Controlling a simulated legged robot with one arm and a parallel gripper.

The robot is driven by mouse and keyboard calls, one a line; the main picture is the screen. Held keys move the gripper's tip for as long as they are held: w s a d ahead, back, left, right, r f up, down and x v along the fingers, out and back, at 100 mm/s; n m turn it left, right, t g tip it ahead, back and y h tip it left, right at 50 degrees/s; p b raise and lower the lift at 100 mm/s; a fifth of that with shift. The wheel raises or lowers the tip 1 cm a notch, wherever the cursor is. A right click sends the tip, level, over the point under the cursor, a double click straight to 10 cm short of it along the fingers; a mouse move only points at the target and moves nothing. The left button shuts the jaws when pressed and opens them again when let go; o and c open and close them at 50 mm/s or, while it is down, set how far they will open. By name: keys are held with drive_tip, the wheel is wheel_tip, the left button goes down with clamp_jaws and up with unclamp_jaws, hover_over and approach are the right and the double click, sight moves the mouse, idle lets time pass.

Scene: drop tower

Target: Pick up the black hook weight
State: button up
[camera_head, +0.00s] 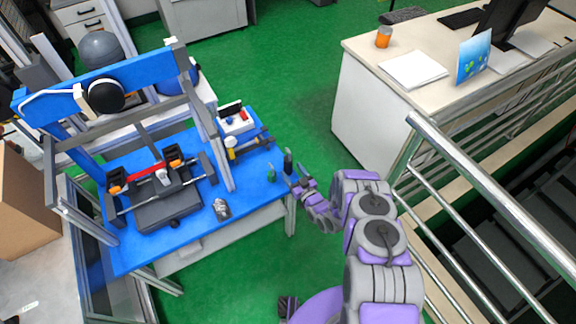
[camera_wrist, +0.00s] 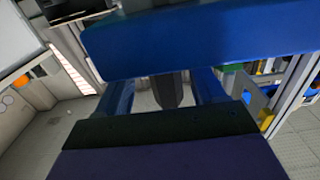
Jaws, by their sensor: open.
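A small dark upright object (camera_head: 288,163), which looks like the black hook weight, is at the right end of the blue table (camera_head: 240,180). My gripper (camera_head: 301,186) is open, close to this end, just below and right of the dark object in the head view. In the wrist view, a dark angular object (camera_wrist: 171,90) shows between the two bluish fingers of my gripper (camera_wrist: 165,88). I cannot tell whether the fingers touch it. Its lower part is hidden by my gripper's body.
A small dark green object (camera_head: 271,173) is left of the dark one. The drop tower frame (camera_head: 150,70) and a grey device (camera_head: 168,208) occupy the table's left and middle. A metal railing (camera_head: 480,200) is at the right, and a white desk (camera_head: 375,110) is behind.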

sight(286, 163)
drive_tip(key=shift+b+x, duration=0.95)
drive_tip(key=shift+x, duration=1.65)
drive_tip(key=shift+s+a, duration=0.1)
drive_tip(key=shift+s, duration=0.05)
clamp_jaws()
drive_tip(key=shift+r, duration=0.1)
